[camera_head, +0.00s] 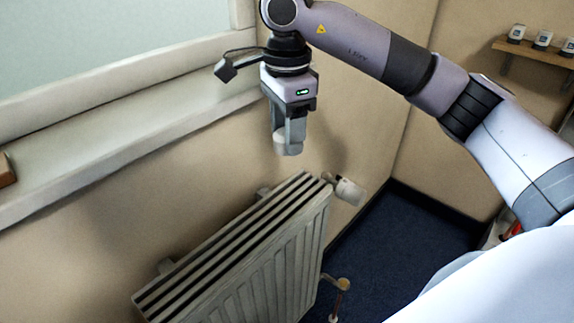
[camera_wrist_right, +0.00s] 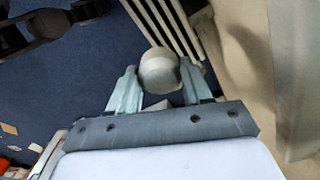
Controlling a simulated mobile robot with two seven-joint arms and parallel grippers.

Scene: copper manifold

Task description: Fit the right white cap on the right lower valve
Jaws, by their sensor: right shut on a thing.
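My right gripper (camera_head: 290,143) points down in the head view, above the far end of the radiator. It is shut on a white cap (camera_head: 292,149), whose lower end shows below the fingers. In the right wrist view the rounded cap (camera_wrist_right: 159,69) sits between the two fingertips of the gripper (camera_wrist_right: 160,85). The right lower valve (camera_head: 336,283) is a small brass-coloured fitting at the radiator's lower right, with a reddish pipe under it. The cap is well above and apart from this valve. My left gripper is not in view.
The white ribbed radiator (camera_head: 285,262) stands along the beige wall, with a white valve head (camera_head: 349,191) at its upper right corner. A window sill (camera_head: 90,150) runs at left. A shelf (camera_head: 535,52) holds small items. Blue floor (camera_head: 400,245) is open right of the radiator.

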